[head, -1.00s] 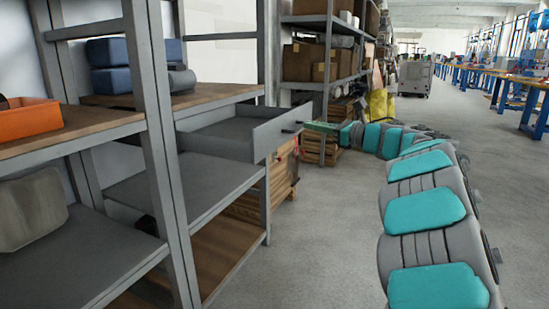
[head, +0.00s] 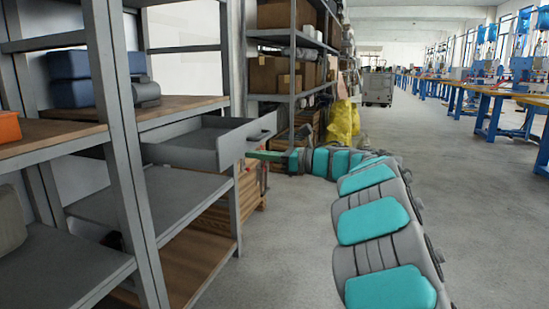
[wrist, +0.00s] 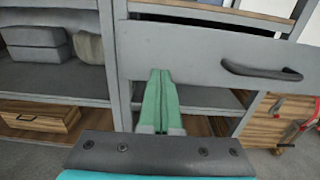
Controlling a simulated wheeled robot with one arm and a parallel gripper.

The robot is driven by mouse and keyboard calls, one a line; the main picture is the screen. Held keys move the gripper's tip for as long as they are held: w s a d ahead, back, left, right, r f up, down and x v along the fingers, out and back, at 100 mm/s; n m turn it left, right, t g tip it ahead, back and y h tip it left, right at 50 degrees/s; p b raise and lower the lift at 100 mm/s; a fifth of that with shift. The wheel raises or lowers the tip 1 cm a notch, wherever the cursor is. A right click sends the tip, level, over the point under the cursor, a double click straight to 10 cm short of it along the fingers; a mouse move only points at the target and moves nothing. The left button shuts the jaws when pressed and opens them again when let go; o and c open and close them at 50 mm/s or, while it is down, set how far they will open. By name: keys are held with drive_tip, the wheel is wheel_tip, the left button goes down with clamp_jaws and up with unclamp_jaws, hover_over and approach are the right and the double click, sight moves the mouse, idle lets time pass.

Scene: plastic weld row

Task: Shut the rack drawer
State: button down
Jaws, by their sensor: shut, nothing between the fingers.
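The grey rack drawer (head: 232,146) stands pulled out of the metal rack in the head view, its inside empty. Its front (wrist: 200,50) fills the upper part of the wrist view, with a dark bar handle (wrist: 262,73) to the right. My gripper (wrist: 160,72) has green fingers, shut together and empty. They point at the lower edge of the drawer front, left of the handle. In the head view my gripper (head: 256,155) is just beside the drawer front, low. I cannot tell whether the fingertips touch it.
The rack has a grey shelf (head: 150,195) below the drawer and blue bins (head: 82,78) above. A wooden crate (wrist: 42,120) sits low at left in the wrist view. Red-handled gear (wrist: 290,130) stands at right. The aisle floor is clear.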

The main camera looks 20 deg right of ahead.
sight(232, 152)
drive_tip(key=shift+x, duration=2.2)
drive_tip(key=shift+w+a, duration=0.2)
drive_tip(key=shift+a, duration=0.05)
drive_tip(key=b+x, duration=0.1)
drive_tip(key=x, duration=0.9)
drive_tip(key=shift+w+a, duration=0.1)
drive_tip(key=shift+a, duration=0.15)
drive_tip(key=p+x, duration=0.9)
drive_tip(key=x, duration=0.4)
drive_tip(key=shift+w+a+r, duration=0.1)
drive_tip(key=shift+r, duration=0.05)
drive_tip(key=shift+w+a+p, duration=0.35)
drive_tip(key=shift+a+p, duration=0.1)
drive_tip(key=shift+a, duration=0.05)
drive_tip(key=shift+w, duration=0.2)
